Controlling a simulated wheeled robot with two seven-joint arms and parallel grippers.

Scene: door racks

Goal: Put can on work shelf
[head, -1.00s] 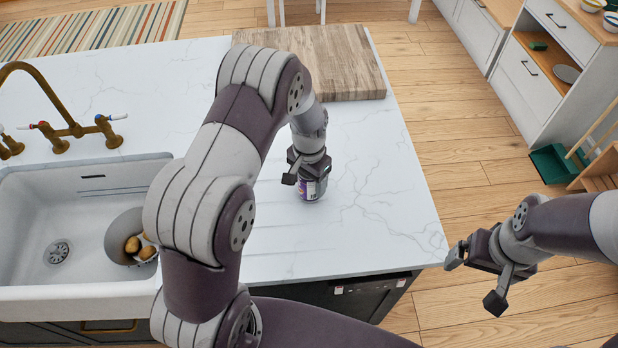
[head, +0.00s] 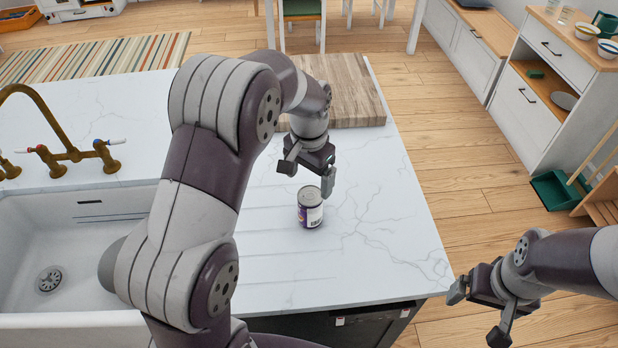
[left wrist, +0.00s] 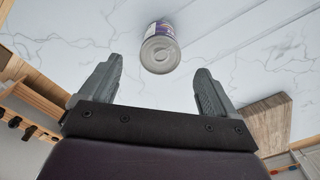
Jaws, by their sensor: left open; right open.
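A small can (head: 310,207) with a purple and white label and a grey metal lid stands upright on the white marble counter (head: 375,225). My left gripper (head: 307,178) is open just above and behind the can in the head view. In the left wrist view, the can (left wrist: 160,50) lies beyond the two spread fingertips (left wrist: 155,80), roughly centred between them, with nothing held. My right gripper (head: 478,315) is open and empty beyond the counter's right edge, above the floor. I cannot tell which surface is the work shelf.
A wooden board (head: 350,90) lies at the back of the counter. A white sink (head: 90,240) with a brass tap (head: 70,155) is at the left. A white cabinet with shelves (head: 545,75) stands at the right, with a green dustpan (head: 555,190) below.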

